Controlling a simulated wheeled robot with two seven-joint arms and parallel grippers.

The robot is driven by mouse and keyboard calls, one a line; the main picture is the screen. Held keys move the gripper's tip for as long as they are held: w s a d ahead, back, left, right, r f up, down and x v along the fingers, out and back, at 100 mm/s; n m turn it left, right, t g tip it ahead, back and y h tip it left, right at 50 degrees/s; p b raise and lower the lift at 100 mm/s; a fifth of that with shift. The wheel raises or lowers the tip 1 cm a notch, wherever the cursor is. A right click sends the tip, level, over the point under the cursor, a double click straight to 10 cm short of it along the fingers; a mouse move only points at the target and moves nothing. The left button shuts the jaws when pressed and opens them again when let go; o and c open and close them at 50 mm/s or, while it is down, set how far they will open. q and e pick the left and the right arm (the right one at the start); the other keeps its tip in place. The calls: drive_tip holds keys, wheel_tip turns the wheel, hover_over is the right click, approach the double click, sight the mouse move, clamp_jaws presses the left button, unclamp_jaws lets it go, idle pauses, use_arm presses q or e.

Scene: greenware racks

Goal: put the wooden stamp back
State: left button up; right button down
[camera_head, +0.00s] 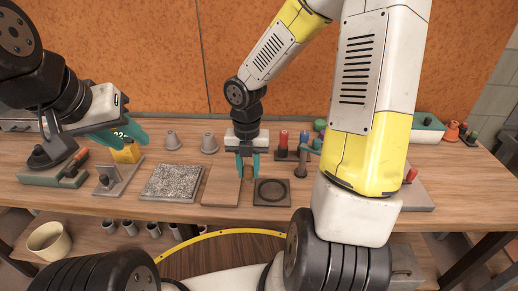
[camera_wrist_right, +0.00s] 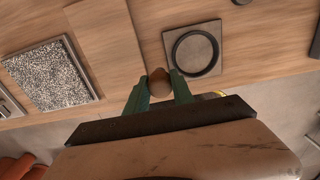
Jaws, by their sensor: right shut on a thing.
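My right gripper (camera_head: 247,168) is over the middle of the table with its fingers pointing down. In the right wrist view its teal fingers (camera_wrist_right: 158,90) are shut on the wooden stamp (camera_wrist_right: 159,83), a small brown rounded piece. The stamp is mostly hidden by the fingers in the head view. It is between a flat wooden board (camera_head: 221,187) and a dark square plate with a round ring (camera_head: 272,192). I cannot tell whether it touches anything below. My left gripper (camera_head: 125,135) is at the left above a yellow block (camera_head: 127,153), its fingers apart and apparently empty.
A speckled grey slab (camera_head: 172,182) lies left of the board. Two grey cones (camera_head: 172,140) stand behind it. Red-topped and dark tools (camera_head: 283,142) stand right of the right gripper, with a dark upright piece (camera_head: 301,164) beside the ring plate. The table's front edge is close.

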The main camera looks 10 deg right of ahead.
drive_tip(key=w+d, duration=0.2)
drive_tip(key=w, duration=0.2)
drive_tip(key=w+d+f, duration=0.1)
drive_tip(key=w+d, duration=0.1)
drive_tip(key=w, duration=0.3)
drive_tip(key=w+d, duration=0.2)
drive_tip(key=w, duration=0.3)
drive_tip(key=shift+d+f, duration=0.25)
drive_tip(key=shift+f, duration=1.8)
drive_tip(key=shift+f, duration=0.1)
drive_tip(key=c, duration=1.1)
unclamp_jaws()
